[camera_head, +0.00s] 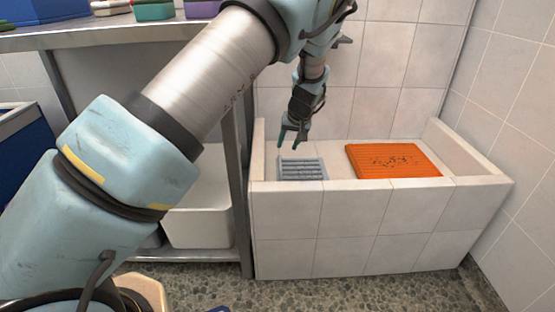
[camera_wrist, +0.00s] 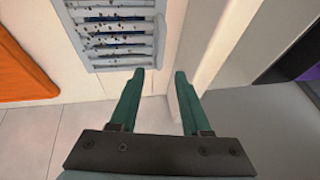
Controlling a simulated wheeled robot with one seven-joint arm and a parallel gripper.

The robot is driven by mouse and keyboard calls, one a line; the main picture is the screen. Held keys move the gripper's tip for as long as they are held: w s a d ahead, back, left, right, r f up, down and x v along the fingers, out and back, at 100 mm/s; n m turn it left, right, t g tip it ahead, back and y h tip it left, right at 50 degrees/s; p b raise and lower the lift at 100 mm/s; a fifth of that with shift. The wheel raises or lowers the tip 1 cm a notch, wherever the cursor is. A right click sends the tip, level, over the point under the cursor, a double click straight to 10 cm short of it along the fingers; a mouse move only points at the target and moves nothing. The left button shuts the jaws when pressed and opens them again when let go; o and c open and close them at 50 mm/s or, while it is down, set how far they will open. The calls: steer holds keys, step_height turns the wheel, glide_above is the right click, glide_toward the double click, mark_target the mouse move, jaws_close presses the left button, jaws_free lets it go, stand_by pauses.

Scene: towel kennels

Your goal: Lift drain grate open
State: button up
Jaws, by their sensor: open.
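The grey slatted drain grate (camera_head: 302,168) lies at the left end of the tiled basin, partly hidden by the basin's front wall. In the wrist view the drain grate (camera_wrist: 118,32) shows near the top left, with dark specks on its slats, and it looks flat in its frame. My gripper (camera_head: 292,140) is above the grate in the head view, pointing down. In the wrist view my gripper (camera_wrist: 160,80) is open, with two green fingers apart and nothing between them. The fingertips are beside the grate's corner, and I cannot tell their height above it.
The tiled basin (camera_head: 375,220) has a raised front wall and side walls. An orange mat (camera_head: 393,160) lies in its right part. A metal table (camera_head: 110,35) with a leg stands close on the left, with a white tub (camera_head: 200,210) beneath. Tiled walls close off the back and right.

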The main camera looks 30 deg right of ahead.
mark_target(280, 162)
steer(key=b+x, duration=0.2)
steer(key=x, duration=0.8)
steer(key=shift+r, duration=0.1)
steer(key=shift+c, duration=0.3)
jaws_close()
stand_by(0.8)
